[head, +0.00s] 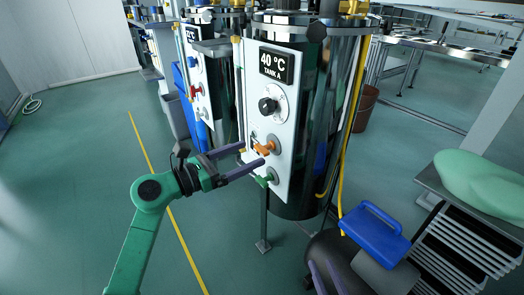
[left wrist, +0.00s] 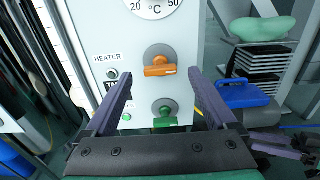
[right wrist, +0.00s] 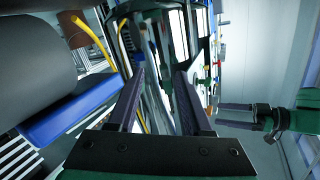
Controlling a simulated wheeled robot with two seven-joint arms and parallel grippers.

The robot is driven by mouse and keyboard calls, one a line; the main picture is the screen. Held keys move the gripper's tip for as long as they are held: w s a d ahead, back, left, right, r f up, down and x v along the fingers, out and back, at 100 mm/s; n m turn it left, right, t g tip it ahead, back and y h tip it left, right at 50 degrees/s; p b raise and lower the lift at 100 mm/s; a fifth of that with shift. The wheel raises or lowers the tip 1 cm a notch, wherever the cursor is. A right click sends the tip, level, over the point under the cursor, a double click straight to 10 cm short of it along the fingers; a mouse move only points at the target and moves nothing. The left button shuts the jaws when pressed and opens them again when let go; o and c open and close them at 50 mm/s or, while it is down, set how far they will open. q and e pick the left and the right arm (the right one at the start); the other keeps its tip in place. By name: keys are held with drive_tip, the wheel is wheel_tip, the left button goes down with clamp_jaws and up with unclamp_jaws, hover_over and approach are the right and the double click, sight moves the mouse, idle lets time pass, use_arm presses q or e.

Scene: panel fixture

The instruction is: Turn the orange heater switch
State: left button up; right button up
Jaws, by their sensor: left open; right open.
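The orange heater switch (head: 265,148) is on the white panel of tank A. In the left wrist view the switch (left wrist: 160,71) has its handle lying roughly level on a grey disc, right of the HEATER label. My left gripper (head: 252,154) is open and points at the panel. Its fingertips (left wrist: 161,74) appear either side of the orange handle, with gaps on both sides; I cannot tell how far short of it they are. My right gripper (head: 323,266) is open and empty, low in front of the tank; it also shows in the right wrist view (right wrist: 160,74).
A green switch (head: 266,180) sits just below the orange one, and a black knob (head: 268,105) above. A yellow hose (head: 345,150) runs down the tank's right. A blue case (head: 374,232) and a rack (head: 465,240) stand at right. The floor at left is clear.

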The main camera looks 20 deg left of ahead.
sight(259, 149)
use_arm(q)
drive_tip(key=x, duration=0.5)
drive_tip(key=c, duration=1.4)
use_arm(e)
drive_tip(key=shift+t, duration=0.9)
drive_tip(key=w+r, duration=0.2)
drive_tip(key=r, duration=0.1)
drive_tip(key=w+r, duration=0.1)
drive_tip(key=r, duration=0.1)
drive_tip(key=shift+d, duration=0.15)
drive_tip(key=shift+s, duration=0.1)
